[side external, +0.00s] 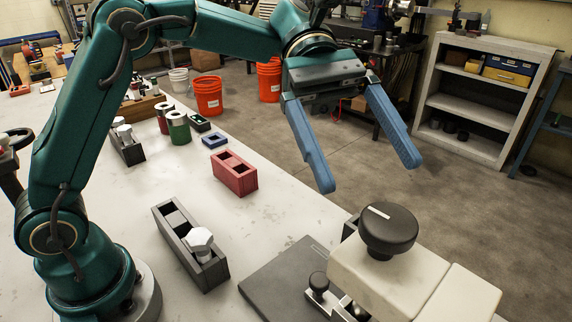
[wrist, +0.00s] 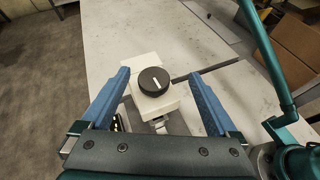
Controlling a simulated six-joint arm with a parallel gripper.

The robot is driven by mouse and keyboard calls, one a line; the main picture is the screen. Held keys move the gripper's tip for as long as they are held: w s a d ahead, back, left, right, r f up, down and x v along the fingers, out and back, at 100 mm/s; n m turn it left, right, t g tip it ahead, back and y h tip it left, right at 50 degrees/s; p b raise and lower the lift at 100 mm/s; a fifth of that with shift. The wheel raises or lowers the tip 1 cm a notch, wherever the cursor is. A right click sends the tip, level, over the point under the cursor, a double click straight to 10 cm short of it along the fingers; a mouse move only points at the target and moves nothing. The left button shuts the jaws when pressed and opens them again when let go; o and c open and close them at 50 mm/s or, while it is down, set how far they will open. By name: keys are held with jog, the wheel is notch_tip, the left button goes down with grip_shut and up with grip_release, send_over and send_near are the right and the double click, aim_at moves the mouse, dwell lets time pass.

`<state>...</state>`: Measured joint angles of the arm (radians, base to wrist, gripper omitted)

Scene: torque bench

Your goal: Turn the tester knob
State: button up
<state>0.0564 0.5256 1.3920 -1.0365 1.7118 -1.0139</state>
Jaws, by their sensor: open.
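The tester knob (side external: 388,230) is a round black knob with a white index line. It sits on top of the white tester body (side external: 385,277) at the lower right of the side external view.
A dark plate (side external: 278,283) lies beside the tester. A grey fixture with a hex-headed part (side external: 192,245) and a red block (side external: 235,174) stand on the bench. Green and red cylinders (side external: 178,127) stand farther back. Orange buckets (side external: 208,95) and a shelf (side external: 480,95) are beyond the bench.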

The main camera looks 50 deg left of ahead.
jog(key=s+a+f+m+t+y, duration=0.3)
jog(key=a, duration=0.2)
jog(key=s+a+f+m+t+y, duration=0.3)
jog(key=s+a+m+y, duration=0.1)
jog(key=a, duration=0.2)
jog(key=s+a+f+m+t+y, duration=0.3)
jog(key=s+a+t+y, duration=0.1)
jog(key=a, duration=0.1)
jog(key=shift+a+f+m, duration=0.25)
jog(key=shift+a+m, duration=0.05)
jog(key=shift+w+a+f+m+y, duration=0.2)
jog(key=shift+a+f+m+y, duration=0.2)
jog(key=shift+a+m+y, duration=0.25)
jog(key=shift+d, duration=0.1)
jog(key=shift+w, duration=0.1)
